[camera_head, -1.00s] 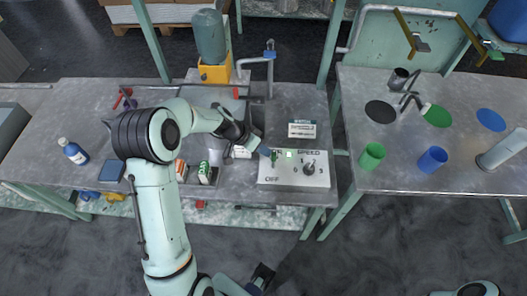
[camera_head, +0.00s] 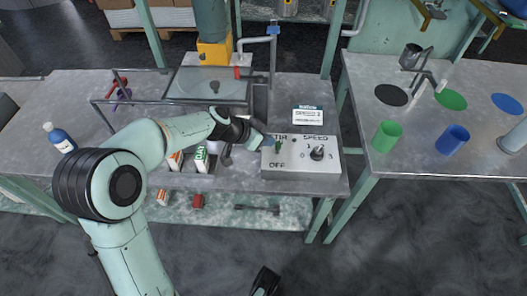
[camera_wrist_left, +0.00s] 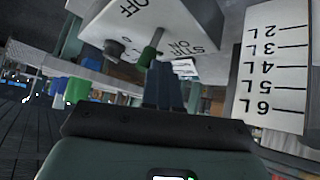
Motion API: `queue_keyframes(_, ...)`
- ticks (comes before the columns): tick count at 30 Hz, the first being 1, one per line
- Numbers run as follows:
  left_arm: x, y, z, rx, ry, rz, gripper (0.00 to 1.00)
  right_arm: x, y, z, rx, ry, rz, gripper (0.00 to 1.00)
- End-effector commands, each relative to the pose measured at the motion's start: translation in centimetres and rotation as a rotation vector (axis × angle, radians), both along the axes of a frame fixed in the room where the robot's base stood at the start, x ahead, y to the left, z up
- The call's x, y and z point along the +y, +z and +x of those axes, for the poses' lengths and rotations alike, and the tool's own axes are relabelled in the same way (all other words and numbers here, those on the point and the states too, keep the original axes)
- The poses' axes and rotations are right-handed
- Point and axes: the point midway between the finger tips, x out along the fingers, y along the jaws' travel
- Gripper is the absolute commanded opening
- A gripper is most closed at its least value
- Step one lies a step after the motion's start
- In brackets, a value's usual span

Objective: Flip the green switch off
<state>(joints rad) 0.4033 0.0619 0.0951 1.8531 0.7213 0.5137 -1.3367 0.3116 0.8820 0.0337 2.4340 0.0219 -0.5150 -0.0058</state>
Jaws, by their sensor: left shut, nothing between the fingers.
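The green switch (camera_head: 279,147) is a small lever on the left part of a pale control box (camera_head: 322,170) marked SPEED and OFF. In the left wrist view the green lever (camera_wrist_left: 151,47) stands out from the box face, with the OFF and ON marks on either side of it. I cannot tell surely which way it is set. My left gripper (camera_head: 267,141) is shut and empty, its tips close beside the lever. In the left wrist view the shut fingers (camera_wrist_left: 163,82) lie just short of the lever; contact is unclear. My right gripper (camera_head: 265,281) shows dark at the bottom edge.
A black speed knob (camera_head: 317,153) sits right of the switch. A small sign (camera_head: 307,115) stands behind the box. Cartons (camera_head: 202,160) are near my left wrist. Green (camera_head: 387,136) and blue (camera_head: 453,139) cups stand on the right table. A scale card (camera_wrist_left: 272,65) is close at right.

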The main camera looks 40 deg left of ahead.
Motion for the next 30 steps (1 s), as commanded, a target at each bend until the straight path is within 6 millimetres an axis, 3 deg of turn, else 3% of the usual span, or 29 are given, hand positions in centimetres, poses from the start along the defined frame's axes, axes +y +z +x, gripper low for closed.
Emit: queue_keyframes(30, -0.6, 0.8, -1.2, 0.004, 0.002, -0.002, 0.0, 0.1, -0.5, -0.1, 0.004, 0.001, 0.001, 0.0)
